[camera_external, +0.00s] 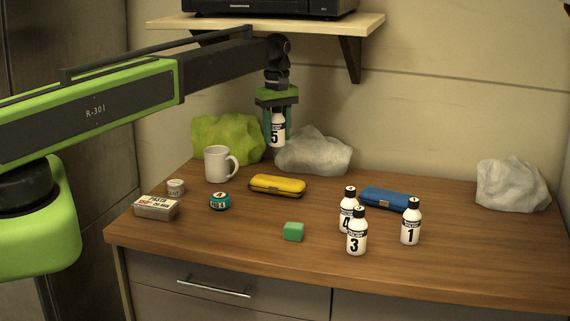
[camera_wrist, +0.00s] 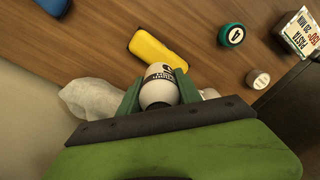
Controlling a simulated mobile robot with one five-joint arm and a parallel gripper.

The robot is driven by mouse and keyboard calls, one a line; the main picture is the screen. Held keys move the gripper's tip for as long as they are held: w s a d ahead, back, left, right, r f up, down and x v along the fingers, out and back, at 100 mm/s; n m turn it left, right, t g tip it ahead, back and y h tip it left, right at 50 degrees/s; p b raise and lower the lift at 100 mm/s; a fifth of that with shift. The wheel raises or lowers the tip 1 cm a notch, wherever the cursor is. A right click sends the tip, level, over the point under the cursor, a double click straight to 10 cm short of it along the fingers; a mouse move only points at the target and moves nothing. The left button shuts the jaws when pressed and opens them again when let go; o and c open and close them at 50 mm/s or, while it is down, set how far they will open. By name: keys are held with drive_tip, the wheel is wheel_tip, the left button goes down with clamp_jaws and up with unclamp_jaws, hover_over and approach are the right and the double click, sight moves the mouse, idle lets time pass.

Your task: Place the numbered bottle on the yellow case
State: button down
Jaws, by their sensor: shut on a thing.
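My gripper (camera_external: 277,128) is shut on a white bottle numbered 5 (camera_external: 277,133) and holds it upright in the air above the back of the counter. The bottle (camera_wrist: 160,85) also shows between the fingers in the wrist view. The yellow case (camera_external: 277,185) lies closed on the counter, lower than the held bottle; it also shows in the wrist view (camera_wrist: 156,51). Three more numbered bottles stand at the right: bottle 4 (camera_external: 346,213), bottle 3 (camera_external: 357,238) and bottle 1 (camera_external: 411,226).
A white mug (camera_external: 217,164) stands left of the yellow case. A blue case (camera_external: 385,198), a green cube (camera_external: 293,232), a teal tin (camera_external: 220,201), a small white jar (camera_external: 176,187) and a pasta box (camera_external: 155,208) lie around. Crumpled bags (camera_external: 314,152) line the back. A shelf (camera_external: 270,23) hangs above.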

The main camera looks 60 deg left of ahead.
sight(278, 179)
wheel_tip(278, 179, down, 11)
drive_tip(key=b, duration=1)
drive_tip(key=shift+r, duration=0.45)
drive_tip(key=shift+f, duration=0.2)
drive_tip(key=c, duration=0.8)
unclamp_jaws()
drive_tip(key=shift+r, duration=0.1)
wheel_tip(278, 179, up, 8)
drive_tip(key=p, duration=0.8)
